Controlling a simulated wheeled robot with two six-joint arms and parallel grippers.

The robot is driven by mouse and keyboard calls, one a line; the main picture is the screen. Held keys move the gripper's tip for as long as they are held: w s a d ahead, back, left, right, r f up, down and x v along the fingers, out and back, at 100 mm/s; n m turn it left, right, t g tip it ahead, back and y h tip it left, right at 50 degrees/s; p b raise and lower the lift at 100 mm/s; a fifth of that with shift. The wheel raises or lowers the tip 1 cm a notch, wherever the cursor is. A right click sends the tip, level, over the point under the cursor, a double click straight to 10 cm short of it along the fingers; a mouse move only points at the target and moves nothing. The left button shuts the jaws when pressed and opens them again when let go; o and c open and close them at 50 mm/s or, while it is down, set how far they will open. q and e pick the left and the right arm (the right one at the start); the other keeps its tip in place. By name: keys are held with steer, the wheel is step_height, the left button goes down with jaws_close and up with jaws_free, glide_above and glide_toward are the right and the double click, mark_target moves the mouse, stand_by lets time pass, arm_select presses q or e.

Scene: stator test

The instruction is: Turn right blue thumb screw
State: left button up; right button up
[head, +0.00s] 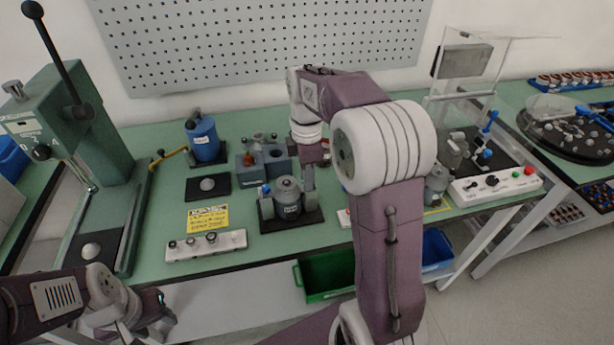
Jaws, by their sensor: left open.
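A dark grey stator (288,196) sits in a black fixture (270,225) on the green bench. A small blue thumb screw (266,188) shows at the fixture's left side. I cannot make out a matching right screw; my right gripper covers that spot. My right gripper (308,184) points down at the right edge of the stator, and its fingers are too small to tell whether they are open or shut. My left gripper (162,307) is open and empty, low at the left in front of the bench edge.
A green press (95,150) stands at the left and a blue canister (203,138) behind. A white switch strip (206,245) lies front left. A clear-guarded test station (497,186) with blue handles stands at the right. My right arm hides the bench middle.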

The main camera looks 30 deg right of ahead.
jaws_close()
steer(key=m+p, duration=0.3)
steer(key=shift+r+m+p, duration=0.3)
steer(key=m+p, duration=0.3)
steer(key=m, duration=0.1)
steer(key=shift+f+m+p, duration=0.2)
steer(key=shift+m+p, duration=0.7)
steer(key=shift+m, duration=0.9)
